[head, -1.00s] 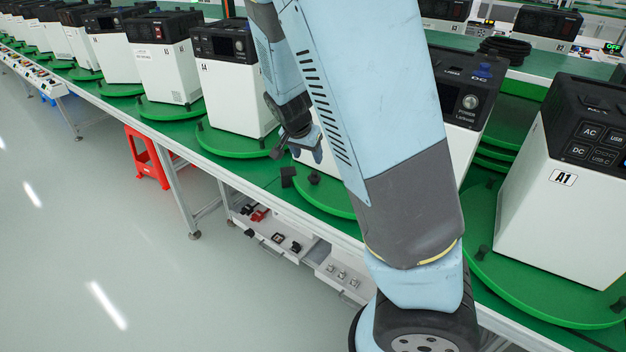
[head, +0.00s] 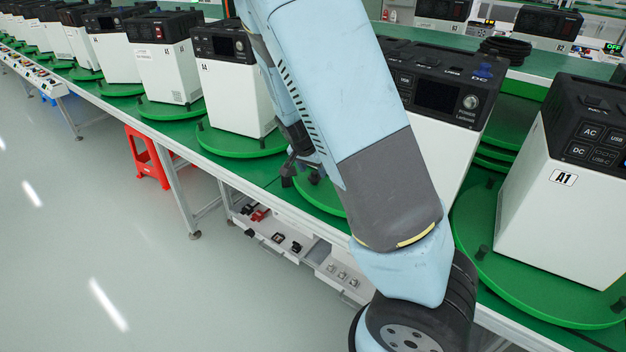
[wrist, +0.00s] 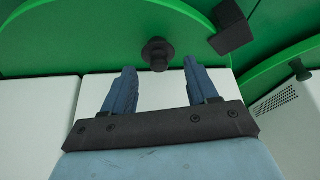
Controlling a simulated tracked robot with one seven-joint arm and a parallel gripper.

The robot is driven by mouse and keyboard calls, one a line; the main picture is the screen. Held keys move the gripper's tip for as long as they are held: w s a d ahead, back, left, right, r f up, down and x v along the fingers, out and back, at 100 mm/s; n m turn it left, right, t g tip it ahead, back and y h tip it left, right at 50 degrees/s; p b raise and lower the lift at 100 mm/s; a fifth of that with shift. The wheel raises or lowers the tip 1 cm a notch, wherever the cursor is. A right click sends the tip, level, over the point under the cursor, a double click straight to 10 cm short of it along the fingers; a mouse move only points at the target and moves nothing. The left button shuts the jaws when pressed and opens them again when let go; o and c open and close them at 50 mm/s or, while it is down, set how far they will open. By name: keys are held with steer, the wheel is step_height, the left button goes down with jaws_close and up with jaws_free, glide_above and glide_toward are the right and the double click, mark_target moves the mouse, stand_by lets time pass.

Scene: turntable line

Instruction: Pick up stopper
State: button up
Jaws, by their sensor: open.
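A black stopper (wrist: 157,54) with a round knob stands at the edge of a green turntable (wrist: 70,40) in the wrist view. My gripper (wrist: 160,66) is open. Its two blue fingers point toward the stopper, one tip on each side of it and just short of it. Nothing is held between them. In the head view my arm covers much of this turntable (head: 322,197) and part of the device on it, and the fingertips are hard to make out there.
A black block (wrist: 231,27) lies right of the stopper in the wrist view. Another black knob (wrist: 300,69) stands on a neighbouring turntable. White devices with black tops, such as device A1 (head: 550,215), line the table. A red stool (head: 147,160) stands below.

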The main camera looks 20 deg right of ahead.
mark_target(314, 173)
steer(key=shift+x, duration=1.7)
steer(key=shift+c, duration=0.3)
steer(key=c, duration=0.8)
